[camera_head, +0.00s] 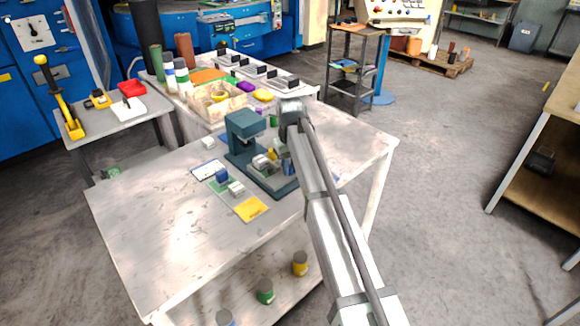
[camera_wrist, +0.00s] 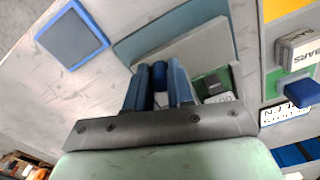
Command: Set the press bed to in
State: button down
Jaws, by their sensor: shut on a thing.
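The teal press (camera_head: 243,130) stands upright on the white table. Its base (camera_head: 272,186) reaches out toward the lower right. In the wrist view a grey plate, apparently the press bed (camera_wrist: 215,38), lies over the teal base (camera_wrist: 160,25). My gripper (camera_wrist: 161,78) is shut on a blue knob (camera_wrist: 160,72) at the edge of this plate. A dark green block with a pale label (camera_wrist: 212,82) is beside the right finger. In the head view my arm covers part of the bed and the knob, and I cannot tell exactly how far out the bed is.
Left of the press lie a white card (camera_head: 205,170), a blue block (camera_head: 222,175), a pale block (camera_head: 237,188) and a yellow card (camera_head: 251,209). A blue-rimmed square (camera_wrist: 73,44) lies on the table in the wrist view. The table's left part is clear.

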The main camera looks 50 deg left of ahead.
dwell(0.3)
jog(key=a, duration=0.8)
jog(key=shift+a, duration=0.15)
jog(key=c, duration=1)
grip_release()
notch_tip(320, 180, up, 14)
jog(key=shift+f, duration=0.1)
